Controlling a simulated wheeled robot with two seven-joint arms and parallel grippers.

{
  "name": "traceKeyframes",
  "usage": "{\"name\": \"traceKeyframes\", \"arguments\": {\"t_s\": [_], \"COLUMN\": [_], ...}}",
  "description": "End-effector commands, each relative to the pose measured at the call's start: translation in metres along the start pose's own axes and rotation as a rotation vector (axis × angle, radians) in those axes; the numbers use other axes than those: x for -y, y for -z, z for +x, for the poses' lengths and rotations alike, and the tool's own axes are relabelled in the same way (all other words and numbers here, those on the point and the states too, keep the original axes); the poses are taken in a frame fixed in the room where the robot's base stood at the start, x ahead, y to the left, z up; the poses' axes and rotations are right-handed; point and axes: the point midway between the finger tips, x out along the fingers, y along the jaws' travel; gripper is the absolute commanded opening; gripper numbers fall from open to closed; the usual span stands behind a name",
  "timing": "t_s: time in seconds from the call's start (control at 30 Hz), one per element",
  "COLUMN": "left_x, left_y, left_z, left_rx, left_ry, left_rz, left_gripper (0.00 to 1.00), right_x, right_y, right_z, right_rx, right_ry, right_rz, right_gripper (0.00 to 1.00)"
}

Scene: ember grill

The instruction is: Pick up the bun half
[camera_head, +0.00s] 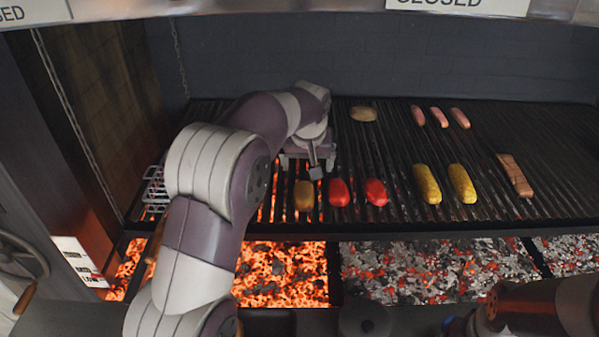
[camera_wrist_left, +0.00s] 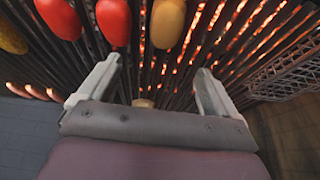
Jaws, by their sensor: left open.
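The bun half (camera_head: 363,114) looks like a tan, flattened round piece lying on the far part of the grill grate, left of the sausages. In the left wrist view a small tan piece (camera_wrist_left: 143,103), seemingly the same bun half, shows between the finger bases, mostly hidden by my gripper body. My left gripper (camera_head: 308,163) is over the grate, to the left of and nearer than the bun half, apart from it. In the left wrist view my left gripper (camera_wrist_left: 157,72) has its fingers wide apart with nothing held. My right gripper is out of view.
A tan oval piece (camera_head: 304,195), two red pieces (camera_head: 340,192), two yellow pieces (camera_head: 427,184) and a brown slab (camera_head: 515,175) lie along the near grate. Several pink sausages (camera_head: 439,117) lie far right. A wire rack (camera_head: 157,187) stands left. Coals glow below.

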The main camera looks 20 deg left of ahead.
Motion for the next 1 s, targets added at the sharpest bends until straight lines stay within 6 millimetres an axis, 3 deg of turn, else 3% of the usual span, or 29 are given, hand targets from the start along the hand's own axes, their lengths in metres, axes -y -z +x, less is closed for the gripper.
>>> {"name": "traceKeyframes", "arguments": {"t_s": [0.3, 0.47, 0.6, 0.7, 0.97, 1.0], "left_x": [0.003, 0.003, 0.001, 0.001, 0.001, 0.001], "left_y": [-0.007, -0.007, -0.005, -0.006, -0.007, -0.007], "left_z": [0.06, 0.079, 0.103, 0.12, 0.128, 0.128], "left_rx": [0.026, 0.025, 0.025, 0.024, 0.021, 0.021], "left_ry": [0.012, 0.011, 0.012, 0.011, 0.009, 0.009], "left_rz": [-0.036, -0.036, -0.035, -0.035, -0.035, -0.035], "left_gripper": [0.92, 0.92, 0.92, 0.92, 0.92, 0.82], "right_x": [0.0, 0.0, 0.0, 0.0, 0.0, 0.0], "right_y": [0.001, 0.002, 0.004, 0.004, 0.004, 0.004], "right_z": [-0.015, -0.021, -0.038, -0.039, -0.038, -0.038], "right_rx": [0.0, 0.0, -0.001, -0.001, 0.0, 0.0], "right_ry": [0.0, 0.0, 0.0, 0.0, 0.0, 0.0], "right_rz": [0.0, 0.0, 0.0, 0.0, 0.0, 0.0], "right_gripper": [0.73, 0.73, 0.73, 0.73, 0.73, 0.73]}}
